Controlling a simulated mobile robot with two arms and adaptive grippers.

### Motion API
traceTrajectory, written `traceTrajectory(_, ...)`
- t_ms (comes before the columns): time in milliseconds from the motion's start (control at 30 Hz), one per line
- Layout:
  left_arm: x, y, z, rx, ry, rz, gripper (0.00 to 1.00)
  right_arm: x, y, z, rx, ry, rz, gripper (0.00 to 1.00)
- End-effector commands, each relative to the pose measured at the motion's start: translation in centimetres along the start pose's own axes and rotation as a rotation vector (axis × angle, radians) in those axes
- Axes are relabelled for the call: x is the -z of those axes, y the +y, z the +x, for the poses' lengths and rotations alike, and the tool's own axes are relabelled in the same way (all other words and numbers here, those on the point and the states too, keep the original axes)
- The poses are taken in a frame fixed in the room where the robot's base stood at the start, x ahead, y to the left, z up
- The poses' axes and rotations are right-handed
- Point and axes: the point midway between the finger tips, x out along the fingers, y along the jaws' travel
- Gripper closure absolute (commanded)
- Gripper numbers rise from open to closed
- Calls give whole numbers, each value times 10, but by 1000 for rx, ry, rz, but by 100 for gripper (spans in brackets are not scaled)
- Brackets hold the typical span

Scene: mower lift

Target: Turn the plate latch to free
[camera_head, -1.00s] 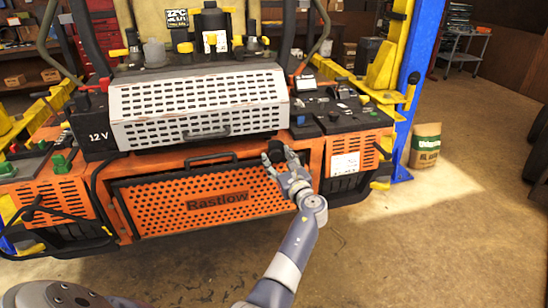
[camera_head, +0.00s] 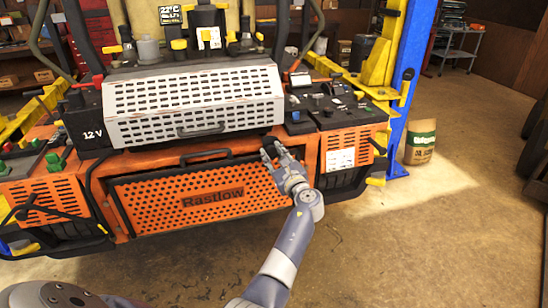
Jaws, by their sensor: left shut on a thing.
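The orange perforated plate (camera_head: 150,205) marked "Rastlow" covers the front of the machine, with a black handle along its top edge. The dark plate latch (camera_head: 269,145) is at the plate's upper right corner, mostly hidden by my fingers. My left gripper (camera_head: 274,150) reaches up from below and is shut on the latch. How far the latch is turned cannot be told. My right gripper does not show.
A grey slotted cover (camera_head: 200,95) with a handle sits above the plate. A control panel (camera_head: 330,108) is to the right, above an orange vented side panel (camera_head: 358,152). A blue lift post (camera_head: 405,100) and a paper sack (camera_head: 420,142) stand further right. The floor in front is clear.

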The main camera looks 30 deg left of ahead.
Motion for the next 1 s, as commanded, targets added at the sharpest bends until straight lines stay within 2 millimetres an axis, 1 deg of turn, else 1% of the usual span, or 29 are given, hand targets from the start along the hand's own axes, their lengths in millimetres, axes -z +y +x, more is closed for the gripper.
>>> traceTrajectory(33,1,0,0,1,0,-35,92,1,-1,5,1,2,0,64)
traceTrajectory(300,1,1,1,-2,23,-277,92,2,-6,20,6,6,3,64)
traceTrajectory(1000,-1,3,1,-9,86,-942,92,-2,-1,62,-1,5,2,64)
